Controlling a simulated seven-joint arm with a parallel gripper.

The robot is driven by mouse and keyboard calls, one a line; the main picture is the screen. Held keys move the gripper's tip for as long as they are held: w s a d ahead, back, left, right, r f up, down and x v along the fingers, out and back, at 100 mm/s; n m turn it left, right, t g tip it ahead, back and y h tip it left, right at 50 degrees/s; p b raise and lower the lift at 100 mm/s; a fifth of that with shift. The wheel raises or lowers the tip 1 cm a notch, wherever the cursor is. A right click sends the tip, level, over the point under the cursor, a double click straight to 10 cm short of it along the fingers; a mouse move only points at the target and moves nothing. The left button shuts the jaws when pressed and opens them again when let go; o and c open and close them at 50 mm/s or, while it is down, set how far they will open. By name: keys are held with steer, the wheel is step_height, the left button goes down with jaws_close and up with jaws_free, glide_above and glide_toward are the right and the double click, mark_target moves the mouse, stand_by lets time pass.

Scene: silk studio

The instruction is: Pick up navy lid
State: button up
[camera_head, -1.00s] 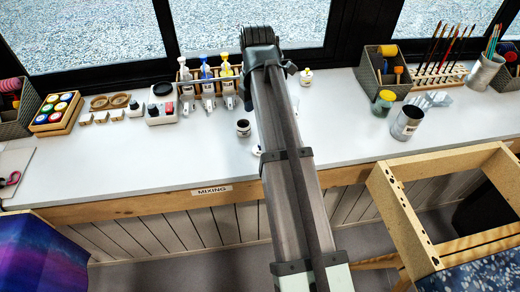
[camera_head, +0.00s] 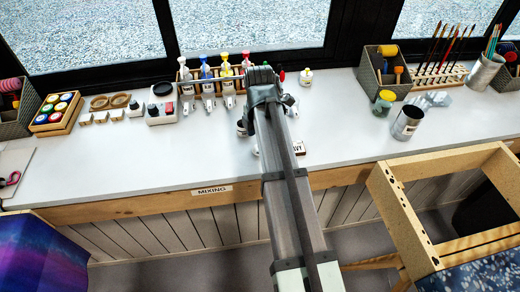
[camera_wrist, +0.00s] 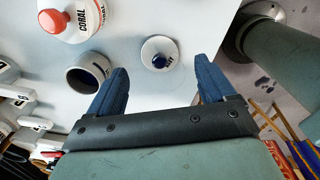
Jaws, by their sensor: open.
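The navy lid (camera_wrist: 158,60) shows in the wrist view as a small dark blue cap in the middle of a round white top with part of a label. It lies ahead of the gap between the two blue fingers of my gripper (camera_wrist: 160,76). The fingers are spread with nothing between them, apart from the lid. In the head view a white label ending in "VY" (camera_head: 298,148) shows just right of my arm. The lid and my gripper's fingertips cannot be made out there, as my arm covers that area.
In the wrist view an open dark jar (camera_wrist: 88,74) stands close beside the left finger, and a white coral bottle (camera_wrist: 80,18) with an orange-red cap is beyond it. Pump bottles (camera_head: 207,88) line the window side. A metal tin (camera_head: 407,122) stands right on the white counter (camera_head: 345,140).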

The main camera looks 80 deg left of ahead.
step_height(320, 180, down, 3)
steer(key=shift+w+f, duration=0.15)
steer(key=shift+f, duration=0.05)
steer(key=c, duration=1.1)
steer(key=shift+r, duration=0.15)
